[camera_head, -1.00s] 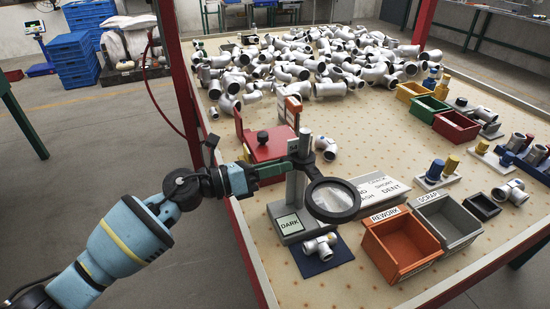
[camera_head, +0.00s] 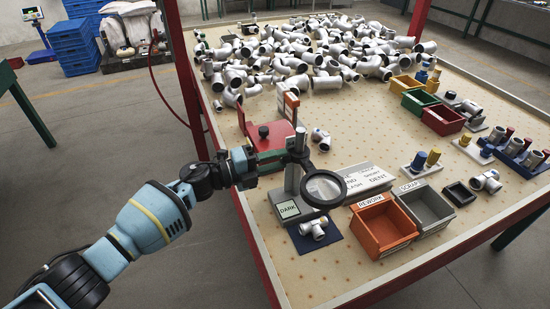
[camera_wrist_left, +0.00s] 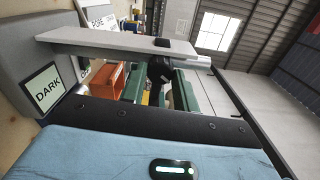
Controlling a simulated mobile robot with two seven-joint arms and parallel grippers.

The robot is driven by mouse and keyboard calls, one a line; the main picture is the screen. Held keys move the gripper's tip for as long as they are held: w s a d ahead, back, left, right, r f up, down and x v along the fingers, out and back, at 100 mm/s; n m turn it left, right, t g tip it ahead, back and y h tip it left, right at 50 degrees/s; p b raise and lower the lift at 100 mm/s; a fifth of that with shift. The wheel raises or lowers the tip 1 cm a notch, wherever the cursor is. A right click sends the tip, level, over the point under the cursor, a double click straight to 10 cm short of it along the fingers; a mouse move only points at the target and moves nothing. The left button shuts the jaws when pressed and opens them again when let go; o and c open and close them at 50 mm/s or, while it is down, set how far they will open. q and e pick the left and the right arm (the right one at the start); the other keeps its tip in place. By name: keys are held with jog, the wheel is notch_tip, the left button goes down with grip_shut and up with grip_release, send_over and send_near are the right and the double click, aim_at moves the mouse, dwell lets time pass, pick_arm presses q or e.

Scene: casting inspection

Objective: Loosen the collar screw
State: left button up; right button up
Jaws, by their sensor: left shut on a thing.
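The inspection stand (camera_head: 291,178) has an upright grey post with a round black-rimmed magnifier (camera_head: 323,188) on its right. Its base carries a label reading DARK, which also shows in the left wrist view (camera_wrist_left: 43,90). My left gripper (camera_head: 262,170) reaches in from the left to the collar on the post. In the left wrist view, its green fingers (camera_wrist_left: 160,91) are on both sides of a dark knob, the collar screw (camera_wrist_left: 160,69), and are shut on it. The screw is hidden in the head view. My right gripper is not in view.
A pipe fitting (camera_head: 315,229) lies on a blue mat (camera_head: 335,234) below the magnifier. An orange rework bin (camera_head: 383,240) and a grey scrap bin (camera_head: 428,214) stand to the right. A red plate (camera_head: 270,137) is behind my gripper. Many fittings (camera_head: 300,60) are heaped at the back.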

pick_arm(q)
jog(key=shift+r+n+p, duration=0.15)
jog(key=shift+n+p, duration=0.8)
jog(key=shift+n, duration=2.55)
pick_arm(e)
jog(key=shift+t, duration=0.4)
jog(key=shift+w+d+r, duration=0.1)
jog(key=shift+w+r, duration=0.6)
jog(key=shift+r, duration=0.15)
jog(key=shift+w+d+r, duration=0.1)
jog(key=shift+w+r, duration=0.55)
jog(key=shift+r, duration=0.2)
pick_arm(q)
jog(key=o, duration=1)
